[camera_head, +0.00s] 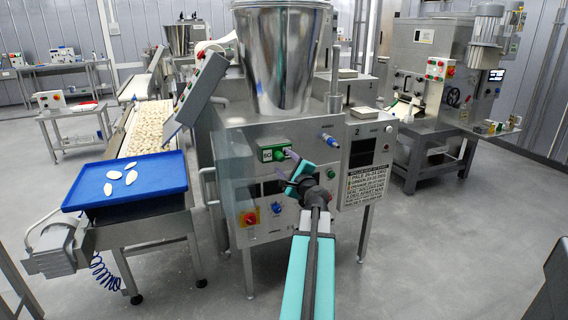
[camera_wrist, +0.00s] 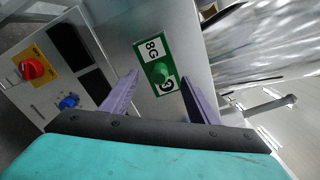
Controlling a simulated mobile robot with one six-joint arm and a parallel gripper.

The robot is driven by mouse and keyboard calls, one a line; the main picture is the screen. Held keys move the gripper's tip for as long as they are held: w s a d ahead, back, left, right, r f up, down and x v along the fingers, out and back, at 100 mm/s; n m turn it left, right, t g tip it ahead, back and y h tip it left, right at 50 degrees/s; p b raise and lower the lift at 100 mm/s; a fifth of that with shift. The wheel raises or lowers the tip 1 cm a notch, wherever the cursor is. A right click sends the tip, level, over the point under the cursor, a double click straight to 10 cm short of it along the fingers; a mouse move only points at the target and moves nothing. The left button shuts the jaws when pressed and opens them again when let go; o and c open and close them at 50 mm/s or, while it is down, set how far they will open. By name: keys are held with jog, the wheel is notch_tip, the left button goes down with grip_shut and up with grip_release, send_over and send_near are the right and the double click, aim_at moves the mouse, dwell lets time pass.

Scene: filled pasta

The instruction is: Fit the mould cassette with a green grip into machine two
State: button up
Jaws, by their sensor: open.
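A green plate marked 8G with a round green grip (camera_head: 275,153) is on the front of the steel machine (camera_head: 235,150), below the hopper. In the wrist view the green grip (camera_wrist: 161,71) lies between and beyond the fingertips. I cannot tell how far any cassette body sits inside the machine. My gripper (camera_head: 293,165) is open and empty in front of the machine, and its purple fingers (camera_wrist: 159,82) point at the grip without visible contact. A dark opening (camera_head: 266,188) shows below the green plate, partly hidden by my gripper.
A red knob on yellow (camera_head: 250,218) and blue knob (camera_head: 277,207) sit low on the front. A printed notice (camera_head: 367,180) hangs at right. A conveyor with a blue tray (camera_head: 90,185) stands left, another machine (camera_head: 440,90) right. The floor (camera_head: 430,250) at right is clear.

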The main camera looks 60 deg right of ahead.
jog(key=shift+s+a, duration=0.4)
jog(key=shift+s, duration=0.2)
jog(key=b+v, duration=0.2)
jog(key=v, duration=0.3)
jog(key=shift+s+a+f, duration=0.15)
jog(key=shift+s+a, duration=0.1)
dwell(0.3)
jog(key=b, duration=0.4)
jog(key=shift+s+a+b, duration=0.15)
jog(key=shift+s+b, duration=0.1)
jog(key=shift+b, duration=0.1)
jog(key=b+v, duration=0.2)
jog(key=b, duration=0.7)
